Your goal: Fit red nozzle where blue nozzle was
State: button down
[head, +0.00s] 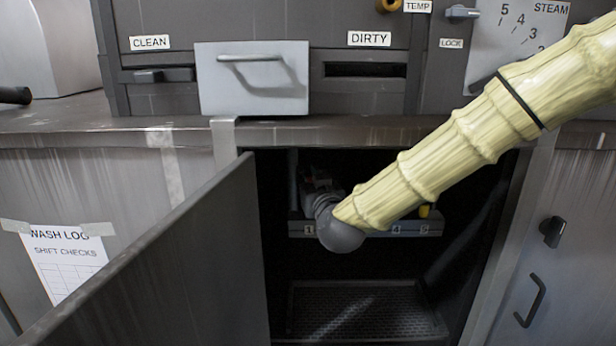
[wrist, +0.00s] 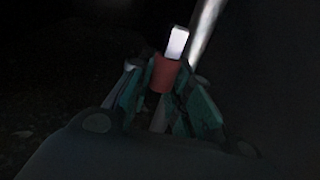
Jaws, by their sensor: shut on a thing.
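In the wrist view, my gripper (wrist: 160,92) is shut on the red nozzle (wrist: 166,74), with its green-padded fingers on either side. A bright white piece (wrist: 178,42) shows just beyond the red body; I cannot tell whether it belongs to the nozzle. In the head view, my arm reaches into the dark open cabinet, and its wrist hides the gripper tips and the nozzle. A numbered rack (head: 298,228) runs across inside, with labels 1, 4 and 5 readable and the middle covered by my arm. The blue nozzle is not seen.
A yellow piece (head: 424,211) stands on the rack near labels 4 and 5. The cabinet door (head: 190,265) is swung open at the left. A perforated tray (head: 370,312) lies on the cabinet floor. The counter edge (head: 330,132) is just above the opening. A pale metal rod (wrist: 205,30) rises beside the nozzle.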

jog(key=shift+s+d+r, duration=0.1)
jog(key=shift+s+r, duration=0.1)
jog(key=shift+s, duration=0.3)
jog(key=shift+s+d+r, duration=0.1)
jog(key=shift+s+r, duration=0.05)
jog(key=shift+s, duration=0.3)
jog(key=shift+f, duration=0.2)
jog(key=shift+w+a+f+b, duration=0.1)
jog(key=shift+w+f+b, duration=0.35)
jog(key=shift+w+f, duration=0.7)
jog(key=shift+s, duration=0.65)
jog(key=shift+w+f+b, duration=0.3)
jog(key=shift+f+b, duration=0.15)
jog(key=shift+f, duration=0.4)
jog(key=shift+s+f+b, duration=0.1)
jog(key=shift+s+b, duration=0.15)
jog(key=shift+b, duration=0.1)
jog(key=shift+w+f, duration=0.1)
jog(key=shift+w, duration=0.05)
